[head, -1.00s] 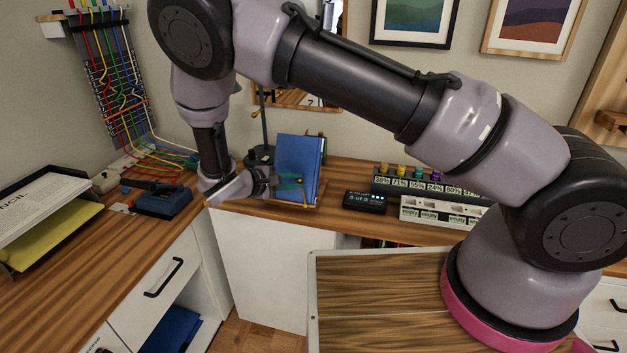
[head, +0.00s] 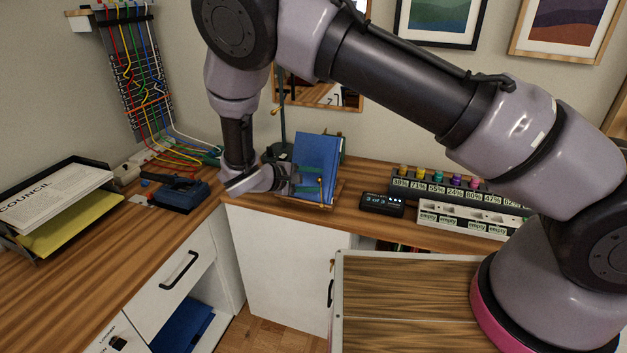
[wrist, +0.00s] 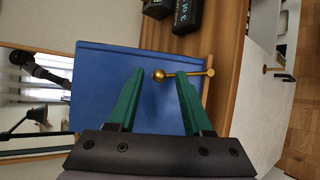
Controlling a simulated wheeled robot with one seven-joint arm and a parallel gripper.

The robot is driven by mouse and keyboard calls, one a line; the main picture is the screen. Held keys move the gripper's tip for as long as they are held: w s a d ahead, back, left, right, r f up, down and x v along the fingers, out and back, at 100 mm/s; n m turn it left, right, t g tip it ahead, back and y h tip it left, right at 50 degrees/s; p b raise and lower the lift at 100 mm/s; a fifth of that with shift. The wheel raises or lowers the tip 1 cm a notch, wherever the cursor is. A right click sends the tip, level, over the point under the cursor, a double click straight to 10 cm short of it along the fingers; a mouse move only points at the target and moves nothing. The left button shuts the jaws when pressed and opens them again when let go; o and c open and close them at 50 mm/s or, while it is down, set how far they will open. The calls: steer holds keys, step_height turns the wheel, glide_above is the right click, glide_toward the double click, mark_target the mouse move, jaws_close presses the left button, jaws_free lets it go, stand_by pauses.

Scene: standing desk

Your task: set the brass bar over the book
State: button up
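The blue book (head: 316,155) leans upright on a small wooden stand (head: 322,203) on the back desk. In the wrist view the book (wrist: 100,85) fills the middle. The brass bar (wrist: 185,73), with a ball at its end, runs from the stand's ledge in front of the book's lower part. I cannot tell whether it touches the book. My gripper (head: 305,182) is in front of the book, its green fingers apart. In the wrist view the ball shows between the fingertips of my gripper (wrist: 160,73); neither finger is clearly pressed on it.
A small black display box (head: 382,204) stands right of the stand, with a labelled rack (head: 470,222) beyond it. A dark lamp (head: 282,110) rises behind the book. A blue and black tool (head: 178,196) and a paper tray (head: 55,205) are to the left.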

steer(key=v, duration=1.1)
steer(key=shift+w+d, duration=0.1)
steer(key=w+d+r+m+g+y, duration=0.2)
steer(key=d+r+m+g+y, duration=0.15)
steer(key=d+r, duration=0.75)
steer(key=w+d+r+m+g+y, duration=0.25)
steer(key=d+r+m+g, duration=0.25)
steer(key=d+r, duration=0.6)
steer(key=s+d+r+m+t+y, duration=0.5)
steer(key=s+d+r+m, duration=0.3)
steer(key=s+d+r, duration=0.5)
steer(key=s+d+t, duration=0.1)
steer(key=s+d, duration=0.1)
steer(key=d, duration=0.1)
steer(key=shift+t, duration=0.35)
